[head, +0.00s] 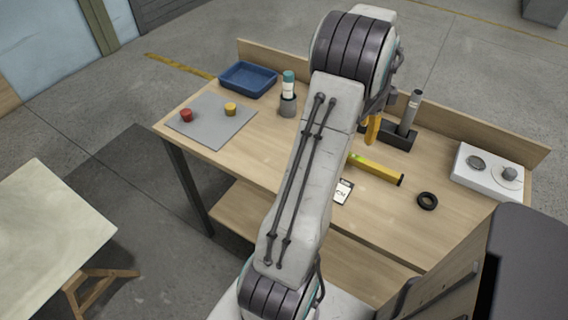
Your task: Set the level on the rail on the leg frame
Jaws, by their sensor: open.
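The level is a yellow bar with dark ends (376,170), lying flat on the wooden workbench (240,150), right of my arm. Its left end is close to the arm's edge in the picture. My gripper (378,103) shows only in part, beyond the arm's upper joint and above the bench. It is apart from the level, and its fingertips are not clear. I cannot make out a leg frame or its rail in this view.
The bench holds a grey mat (212,122) with red and yellow knobs, a blue tray (248,79), a bottle in a cup (288,95), a black tool block (398,138), a white card (343,191), a black ring (427,201) and a white box (487,171). A pale-topped table (45,230) stands left.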

